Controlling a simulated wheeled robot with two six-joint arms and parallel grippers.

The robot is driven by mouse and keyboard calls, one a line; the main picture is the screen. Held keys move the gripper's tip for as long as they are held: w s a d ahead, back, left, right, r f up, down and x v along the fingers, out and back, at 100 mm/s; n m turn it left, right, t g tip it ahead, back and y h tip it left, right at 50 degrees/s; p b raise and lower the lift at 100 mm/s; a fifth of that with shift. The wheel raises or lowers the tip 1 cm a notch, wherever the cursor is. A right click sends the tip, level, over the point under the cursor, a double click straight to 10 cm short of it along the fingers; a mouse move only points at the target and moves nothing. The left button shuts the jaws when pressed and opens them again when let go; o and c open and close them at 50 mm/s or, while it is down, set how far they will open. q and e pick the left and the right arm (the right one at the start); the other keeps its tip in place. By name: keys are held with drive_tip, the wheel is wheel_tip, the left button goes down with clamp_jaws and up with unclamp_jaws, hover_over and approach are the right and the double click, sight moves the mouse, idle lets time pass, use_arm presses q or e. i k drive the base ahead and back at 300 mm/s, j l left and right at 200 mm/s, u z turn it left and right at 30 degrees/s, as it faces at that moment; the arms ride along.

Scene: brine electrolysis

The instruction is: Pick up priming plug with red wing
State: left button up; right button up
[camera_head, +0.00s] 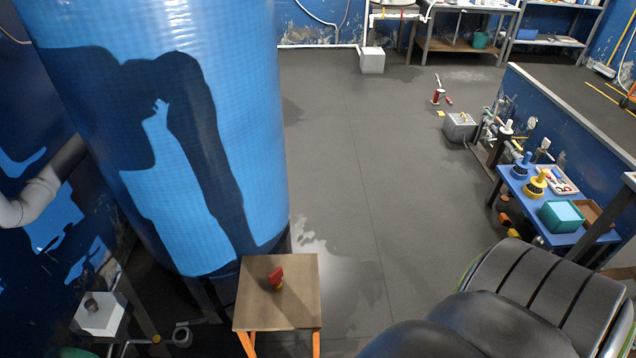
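Nothing touches the plug except the stool top. Neither of my grippers shows in the view.
A large blue tank (245,110) stands right behind and left of the stool. Dark rounded bulk (480,325) fills the bottom right. A blue table (521,201) with yellow and blue items stands at the right. The floor (340,170) between is open.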

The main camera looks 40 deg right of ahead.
sight(274, 278)
drive_tip(key=z, duration=0.9)
drive_tip(key=u, duration=1.9)
drive_tip(key=z, duration=1.9)
